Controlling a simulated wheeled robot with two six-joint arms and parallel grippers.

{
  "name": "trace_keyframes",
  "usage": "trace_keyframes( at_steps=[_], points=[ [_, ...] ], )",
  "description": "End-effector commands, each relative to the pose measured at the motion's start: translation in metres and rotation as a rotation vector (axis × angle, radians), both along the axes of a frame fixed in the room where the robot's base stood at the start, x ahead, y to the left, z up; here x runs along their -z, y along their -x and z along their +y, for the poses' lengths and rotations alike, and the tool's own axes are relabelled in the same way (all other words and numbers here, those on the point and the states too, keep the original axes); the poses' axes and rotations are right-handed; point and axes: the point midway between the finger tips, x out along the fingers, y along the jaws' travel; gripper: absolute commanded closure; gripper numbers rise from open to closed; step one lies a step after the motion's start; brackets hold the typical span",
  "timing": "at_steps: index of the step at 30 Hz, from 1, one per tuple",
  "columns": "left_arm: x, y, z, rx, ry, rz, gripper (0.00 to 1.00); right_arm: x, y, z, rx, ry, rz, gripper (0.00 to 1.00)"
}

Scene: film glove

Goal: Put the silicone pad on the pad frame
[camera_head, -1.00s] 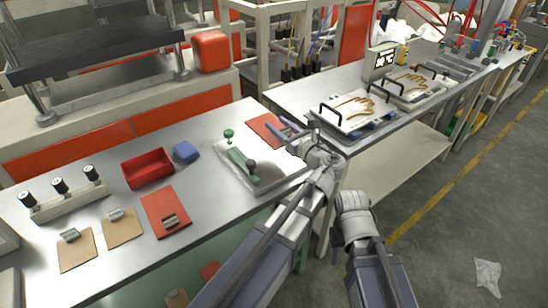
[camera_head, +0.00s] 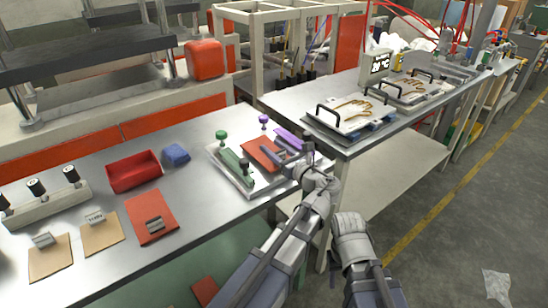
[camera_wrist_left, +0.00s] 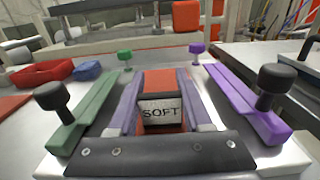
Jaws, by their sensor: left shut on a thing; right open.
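The silicone pad (camera_head: 260,150) is a flat red-orange sheet with a grey block marked SOFT (camera_wrist_left: 160,112). My left gripper (camera_head: 288,153) is shut on that block; its two fingers flank it in the left wrist view. The pad frame (camera_head: 226,172) is a pale metal plate with a green rail (camera_wrist_left: 88,108) on the left and a purple rail (camera_wrist_left: 245,105) on the right, with knobs. The pad is over the frame, between the rails. I cannot tell whether it touches the plate. My right arm shows in the head view; its gripper is not visible.
A red tray (camera_head: 134,171) and a blue block (camera_head: 176,155) lie left of the frame. Another red pad (camera_head: 140,207) and two tan pads (camera_head: 101,237) lie at the near left. Glove plates (camera_head: 350,112) stand on the bench at the right.

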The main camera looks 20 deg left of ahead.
Motion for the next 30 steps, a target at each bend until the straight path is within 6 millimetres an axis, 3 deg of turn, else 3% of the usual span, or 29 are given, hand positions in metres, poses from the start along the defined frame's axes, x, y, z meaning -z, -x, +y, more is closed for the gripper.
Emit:
trace_keyframes(
  at_steps=[1, 14, 15, 22, 30],
  points=[
    [0.0098, 0.0, 0.0, 0.0, -0.001, -0.001, 1.0, 0.01, 0.0, 0.0, 0.0, 0.0, 0.0, 0.5],
    [0.0125, 0.0, 0.0, 0.0, -0.001, -0.001, 1.0, 0.0128, -0.0001, 0.0, 0.0, 0.0, 0.0, 0.5],
    [0.0108, 0.0, 0.0, 0.0, 0.0, 0.0, 0.46, 0.0108, 0.0, 0.0, 0.0, 0.0, 0.0, 0.5],
    [0.0107, 0.0, 0.0, 0.0, 0.0, 0.0, 0.21, 0.0107, 0.0, 0.0, 0.0, 0.0, 0.0, 0.5],
    [0.0101, 0.0, 0.0, 0.0, 0.0, 0.0, 0.21, 0.0102, 0.0, 0.0, 0.0, 0.0, 0.0, 0.5]
  ],
)
